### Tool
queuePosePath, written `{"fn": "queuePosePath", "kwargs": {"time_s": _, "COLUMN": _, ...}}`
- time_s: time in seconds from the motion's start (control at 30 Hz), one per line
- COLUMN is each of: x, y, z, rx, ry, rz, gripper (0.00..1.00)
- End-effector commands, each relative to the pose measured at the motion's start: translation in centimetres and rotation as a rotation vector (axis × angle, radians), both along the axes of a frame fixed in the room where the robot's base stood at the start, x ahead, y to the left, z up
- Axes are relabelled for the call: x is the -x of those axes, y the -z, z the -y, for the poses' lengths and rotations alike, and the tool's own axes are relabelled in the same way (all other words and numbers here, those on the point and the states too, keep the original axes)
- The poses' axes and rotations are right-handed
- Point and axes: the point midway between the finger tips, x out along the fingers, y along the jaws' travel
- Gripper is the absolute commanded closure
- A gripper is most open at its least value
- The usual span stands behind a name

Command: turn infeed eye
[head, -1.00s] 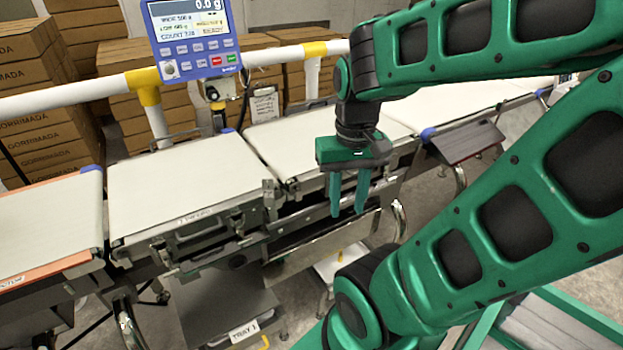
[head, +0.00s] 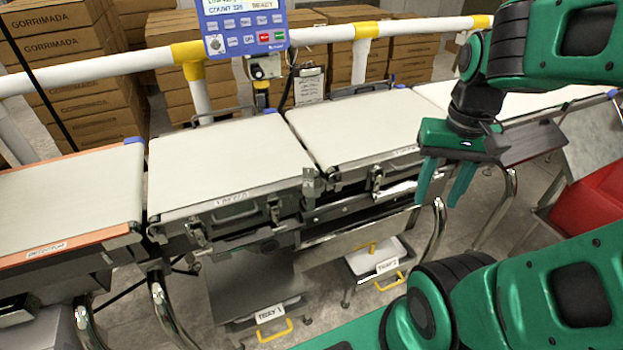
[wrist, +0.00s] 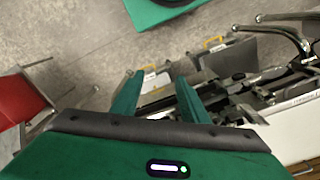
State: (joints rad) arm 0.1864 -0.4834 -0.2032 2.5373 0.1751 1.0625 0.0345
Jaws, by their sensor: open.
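I cannot pick out the infeed eye for certain. A small upright grey bracket (head: 308,184) stands at the near edge where two white belts meet, and it may be part of an eye. My gripper (head: 438,194) is open and empty, its green fingers pointing down in front of the belt line, well to the right of that bracket. The wrist view also shows the open fingers (wrist: 157,95) with nothing between them, above the floor and beside the conveyor frame.
An orange-edged belt (head: 70,190) lies left of the white middle belt (head: 220,165). A blue display (head: 243,25) hangs on the white rail (head: 320,35). Trays labelled 1 (head: 270,316) and 2 (head: 387,265) sit below. A red object (head: 600,195) stands at right; cartons (head: 75,60) stand behind.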

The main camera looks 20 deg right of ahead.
Motion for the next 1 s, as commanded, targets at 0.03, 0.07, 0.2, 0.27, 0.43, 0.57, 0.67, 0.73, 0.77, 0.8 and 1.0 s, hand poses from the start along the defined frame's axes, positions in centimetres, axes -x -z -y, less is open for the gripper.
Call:
{"fn": "queuePosePath", "kwargs": {"time_s": 0.03, "x": -1.7, "y": -0.3, "z": -1.2, "rx": 0.003, "ry": -0.013, "rz": -0.005, "gripper": 0.59}}
{"fn": "queuePosePath", "kwargs": {"time_s": 0.07, "x": -2.9, "y": -0.5, "z": -1.8, "rx": 0.002, "ry": -0.016, "rz": -0.007, "gripper": 0.59}}
{"fn": "queuePosePath", "kwargs": {"time_s": 0.2, "x": -9.5, "y": -1.7, "z": -5.2, "rx": 0.011, "ry": -0.032, "rz": -0.008, "gripper": 0.59}}
{"fn": "queuePosePath", "kwargs": {"time_s": 0.27, "x": -12.2, "y": -2.1, "z": -7.2, "rx": 0.014, "ry": -0.037, "rz": -0.006, "gripper": 0.59}}
{"fn": "queuePosePath", "kwargs": {"time_s": 0.43, "x": -18.0, "y": -2.3, "z": -13.1, "rx": 0.013, "ry": -0.045, "rz": -0.002, "gripper": 0.59}}
{"fn": "queuePosePath", "kwargs": {"time_s": 0.57, "x": -20.3, "y": -2.2, "z": -16.5, "rx": 0.009, "ry": -0.048, "rz": -0.001, "gripper": 0.59}}
{"fn": "queuePosePath", "kwargs": {"time_s": 0.67, "x": -21.1, "y": -2.0, "z": -17.8, "rx": 0.006, "ry": -0.049, "rz": 0.001, "gripper": 0.59}}
{"fn": "queuePosePath", "kwargs": {"time_s": 0.73, "x": -21.2, "y": -1.6, "z": -18.1, "rx": 0.006, "ry": -0.050, "rz": -0.001, "gripper": 0.59}}
{"fn": "queuePosePath", "kwargs": {"time_s": 0.77, "x": -21.2, "y": -1.4, "z": -18.1, "rx": 0.006, "ry": -0.050, "rz": -0.002, "gripper": 0.59}}
{"fn": "queuePosePath", "kwargs": {"time_s": 0.8, "x": -21.2, "y": -0.9, "z": -18.1, "rx": 0.007, "ry": -0.050, "rz": -0.003, "gripper": 0.59}}
{"fn": "queuePosePath", "kwargs": {"time_s": 1.0, "x": -21.1, "y": 2.3, "z": -18.0, "rx": 0.006, "ry": -0.050, "rz": -0.005, "gripper": 0.59}}
